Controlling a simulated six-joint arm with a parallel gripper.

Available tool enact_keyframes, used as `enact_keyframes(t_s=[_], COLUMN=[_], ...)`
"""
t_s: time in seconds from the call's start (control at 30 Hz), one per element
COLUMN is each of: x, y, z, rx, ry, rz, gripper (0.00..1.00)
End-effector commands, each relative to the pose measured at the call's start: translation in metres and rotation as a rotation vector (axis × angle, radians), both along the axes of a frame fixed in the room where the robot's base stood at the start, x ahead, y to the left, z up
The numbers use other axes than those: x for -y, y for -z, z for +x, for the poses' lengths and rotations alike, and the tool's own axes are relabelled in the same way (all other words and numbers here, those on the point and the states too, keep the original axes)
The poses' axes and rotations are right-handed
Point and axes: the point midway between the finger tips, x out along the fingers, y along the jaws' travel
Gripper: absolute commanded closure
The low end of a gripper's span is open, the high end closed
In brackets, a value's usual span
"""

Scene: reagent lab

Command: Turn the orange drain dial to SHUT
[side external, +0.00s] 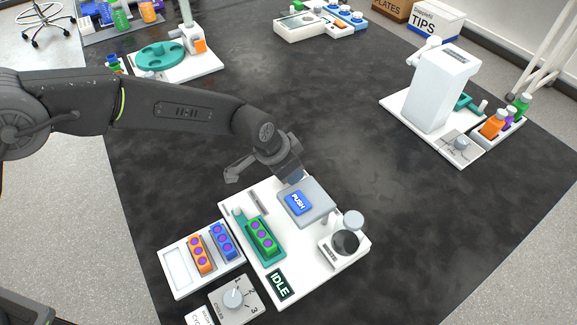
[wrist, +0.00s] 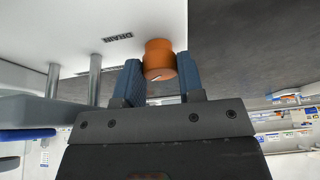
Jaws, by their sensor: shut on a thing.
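The orange drain dial (wrist: 158,57) sits on the edge of a white panel in the wrist view, between the two blue fingers of my gripper (wrist: 158,75). My gripper is shut on it. A small pale mark shows on the dial's near face; its setting cannot be read. The word DRAIN (wrist: 118,37) is upside down beside the dial on the white panel. In the side view my gripper (side external: 293,174) is at the far edge of the white station (side external: 228,206), and the dial is hidden there.
The station carries a grey block with a blue PUSH button (side external: 298,203), a green rack (side external: 263,235), a round dark-topped part (side external: 345,242) and an IDLE display (side external: 278,285). A white tray with orange and blue racks stands left of it.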

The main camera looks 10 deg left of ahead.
Motion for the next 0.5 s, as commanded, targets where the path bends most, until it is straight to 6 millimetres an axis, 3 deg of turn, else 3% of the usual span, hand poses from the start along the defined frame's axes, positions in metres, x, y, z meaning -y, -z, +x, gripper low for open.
enact_keyframes(t_s=[0.5], x=[0.0011], y=[-0.0005], z=[-0.0002], rx=[0.0], ry=[-0.164], rz=[-0.003], gripper=[0.88])
